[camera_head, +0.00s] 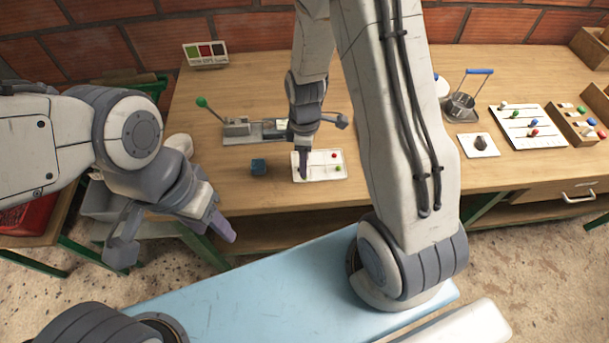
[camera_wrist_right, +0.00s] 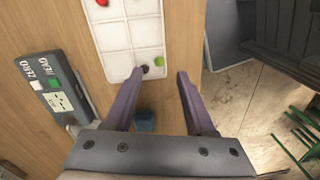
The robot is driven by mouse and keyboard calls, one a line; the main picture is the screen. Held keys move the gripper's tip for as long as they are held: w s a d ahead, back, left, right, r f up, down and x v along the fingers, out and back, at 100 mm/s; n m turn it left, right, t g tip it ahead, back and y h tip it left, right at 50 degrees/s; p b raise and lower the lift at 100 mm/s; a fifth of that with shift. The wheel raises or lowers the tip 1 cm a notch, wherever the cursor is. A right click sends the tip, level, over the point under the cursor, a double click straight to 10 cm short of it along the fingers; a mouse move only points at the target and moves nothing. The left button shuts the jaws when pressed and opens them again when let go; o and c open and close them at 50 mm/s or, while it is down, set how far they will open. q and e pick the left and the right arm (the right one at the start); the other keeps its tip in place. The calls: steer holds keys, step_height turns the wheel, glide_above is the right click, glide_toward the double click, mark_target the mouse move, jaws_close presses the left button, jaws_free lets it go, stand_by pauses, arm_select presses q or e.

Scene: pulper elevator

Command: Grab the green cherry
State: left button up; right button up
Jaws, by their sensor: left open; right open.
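A dark cherry (camera_wrist_right: 145,69) sits by the left fingertip there. A red cherry (camera_head: 334,155) is on the tray. My left gripper (camera_head: 175,243) is open and empty, off the table's front left.
A small blue block (camera_head: 258,166) stands left of the tray. A device with a green-knobbed lever (camera_head: 237,127) is behind it. A card with a dark lump (camera_head: 479,145) and a white board with colored pegs (camera_head: 527,128) lie to the right.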

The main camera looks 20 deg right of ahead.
steer(key=shift+s+f+p, duration=0.15)
steer(key=shift+f+p, duration=0.15)
steer(key=shift+f, duration=2.05)
jaws_close()
steer(key=shift+f, duration=0.1)
